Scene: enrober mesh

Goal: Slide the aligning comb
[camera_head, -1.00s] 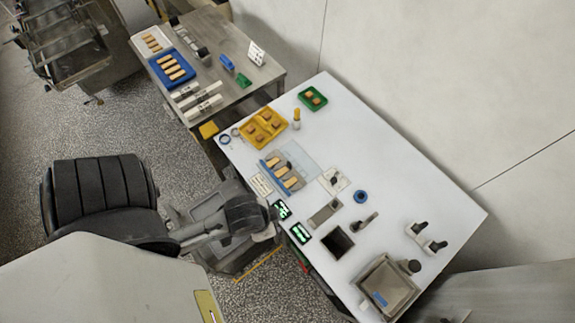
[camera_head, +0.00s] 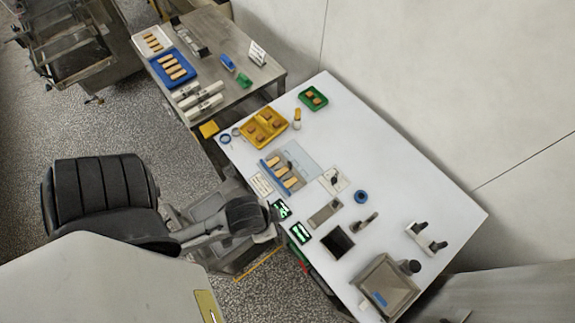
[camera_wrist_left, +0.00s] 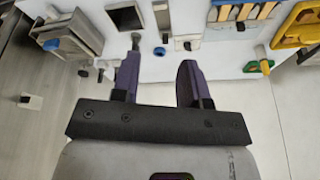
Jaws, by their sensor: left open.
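The wire mesh section (camera_head: 305,160) lies on the white table, with a few tan bars across its near part. A blue strip (camera_head: 269,174) runs along the lower left edge of the bars. A small dark piece sits at their upper end. I cannot tell for sure which of these is the aligning comb. The tan bars (camera_wrist_left: 245,11) also show at the top of the left wrist view. My left gripper (camera_wrist_left: 161,55) is open and empty there, its two dark purple fingers apart, away from the bars. The left gripper is not visible in the head view, nor is the right.
A yellow tray (camera_head: 254,137) and a green tray (camera_head: 323,96) stand at the back. The table's right back part is clear. A steel side table (camera_head: 232,38) adjoins.

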